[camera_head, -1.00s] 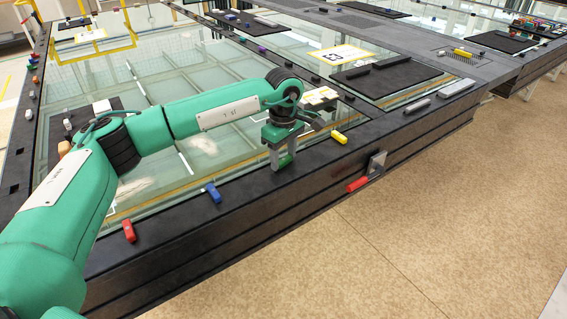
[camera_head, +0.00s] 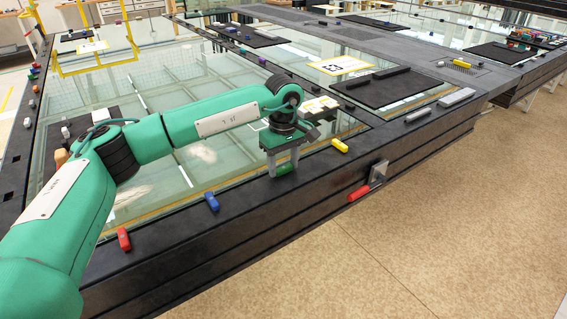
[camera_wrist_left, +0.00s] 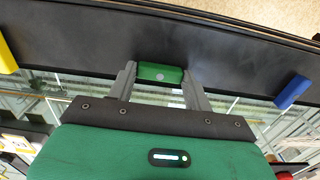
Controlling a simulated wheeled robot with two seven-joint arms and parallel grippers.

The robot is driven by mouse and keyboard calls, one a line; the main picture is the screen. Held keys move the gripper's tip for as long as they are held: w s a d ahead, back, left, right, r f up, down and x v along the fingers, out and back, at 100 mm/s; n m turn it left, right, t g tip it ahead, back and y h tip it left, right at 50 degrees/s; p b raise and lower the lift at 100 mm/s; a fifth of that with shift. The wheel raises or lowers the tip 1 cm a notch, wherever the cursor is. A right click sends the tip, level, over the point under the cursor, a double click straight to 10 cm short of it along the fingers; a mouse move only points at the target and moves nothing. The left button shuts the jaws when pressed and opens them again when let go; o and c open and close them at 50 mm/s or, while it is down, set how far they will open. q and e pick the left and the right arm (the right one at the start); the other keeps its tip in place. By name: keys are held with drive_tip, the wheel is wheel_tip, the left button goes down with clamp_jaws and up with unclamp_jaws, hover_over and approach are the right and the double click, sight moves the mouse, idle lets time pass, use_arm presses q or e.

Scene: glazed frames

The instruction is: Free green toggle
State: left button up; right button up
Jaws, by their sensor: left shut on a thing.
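The green toggle (camera_wrist_left: 160,73) sits on the black frame rail between the two fingers of my left gripper (camera_wrist_left: 161,78) in the left wrist view. The fingers are shut on it from both sides. In the head view the left gripper (camera_head: 284,170) points down at the front rail, and the green toggle (camera_head: 284,169) shows only partly between the fingers. Whether the toggle touches the rail is hard to tell. My right gripper is not in view.
Along the same black rail (camera_head: 250,199) are a blue toggle (camera_head: 211,201), a red toggle (camera_head: 124,239) and a yellow toggle (camera_head: 340,145). A red-handled latch (camera_head: 359,193) sticks out from the rail's front side. Glass panes lie behind the rail.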

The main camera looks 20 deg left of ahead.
sight(284, 167)
use_arm(q)
drive_tip(key=o, duration=1)
wheel_tip(284, 167, up, 14)
drive_tip(key=shift+f+b, duration=0.1)
drive_tip(key=shift+b, duration=0.6)
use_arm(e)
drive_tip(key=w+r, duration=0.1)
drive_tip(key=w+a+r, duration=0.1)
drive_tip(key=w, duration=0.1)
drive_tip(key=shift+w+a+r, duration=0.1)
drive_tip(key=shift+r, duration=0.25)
